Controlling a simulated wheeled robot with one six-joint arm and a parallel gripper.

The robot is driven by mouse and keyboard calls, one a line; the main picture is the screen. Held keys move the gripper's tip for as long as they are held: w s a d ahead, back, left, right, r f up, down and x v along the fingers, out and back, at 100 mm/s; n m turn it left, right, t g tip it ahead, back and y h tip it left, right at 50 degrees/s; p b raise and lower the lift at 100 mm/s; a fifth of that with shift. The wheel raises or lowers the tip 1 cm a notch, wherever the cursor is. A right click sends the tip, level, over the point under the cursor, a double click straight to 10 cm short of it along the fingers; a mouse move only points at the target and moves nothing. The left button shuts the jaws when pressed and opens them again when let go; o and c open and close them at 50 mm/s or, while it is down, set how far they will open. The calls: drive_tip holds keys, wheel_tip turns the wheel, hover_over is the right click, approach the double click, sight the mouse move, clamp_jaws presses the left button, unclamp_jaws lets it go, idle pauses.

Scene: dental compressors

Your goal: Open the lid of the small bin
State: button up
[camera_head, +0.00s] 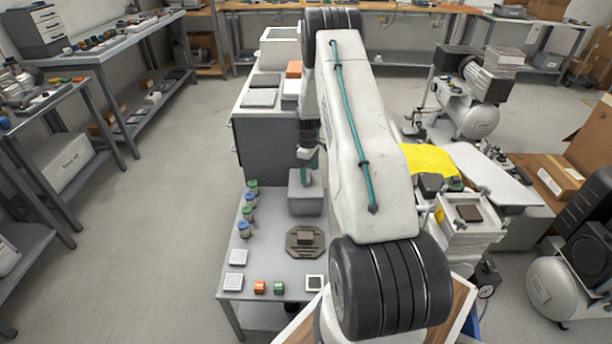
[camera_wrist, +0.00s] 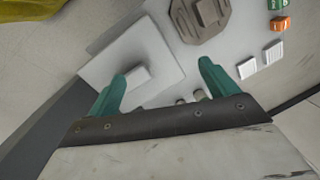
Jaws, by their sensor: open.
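The small bin (camera_head: 305,203) is a light grey box near the back of the low grey table. In the wrist view its lid (camera_wrist: 113,65) looks shut, with a raised pale block-like handle (camera_wrist: 137,76) on top. My gripper (camera_head: 309,172), with teal fingers, is over the bin in the head view. In the wrist view my gripper (camera_wrist: 162,71) is open and empty, fingers wide apart. The handle shows between the fingers, closer to the left one. Whether a finger touches the lid cannot be told; the arm hides part of the view.
A brown octagonal plate with a block (camera_head: 305,240) sits in front of the bin. Several small jars (camera_head: 247,213) line the table's left side. White tiles and small coloured blocks (camera_head: 260,287) lie at the front. A taller grey cabinet (camera_head: 265,143) stands behind the bin.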

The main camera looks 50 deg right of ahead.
drive_tip(key=w+d+n, duration=0.1)
drive_tip(key=w+d, duration=0.1)
drive_tip(key=w+d+r+n+t+h, duration=0.1)
drive_tip(key=w, duration=0.1)
drive_tip(key=shift+w+d+n, duration=0.1)
drive_tip(key=shift+n, duration=0.2)
drive_tip(key=shift+w+d+f+n, duration=0.1)
drive_tip(key=shift+d+f+n, duration=0.05)
drive_tip(key=shift+n, duration=0.45)
wheel_tip(320, 180, down, 8)
drive_tip(key=shift+r, duration=0.15)
drive_tip(key=c, duration=1.4)
drive_tip(key=shift+t, duration=0.3)
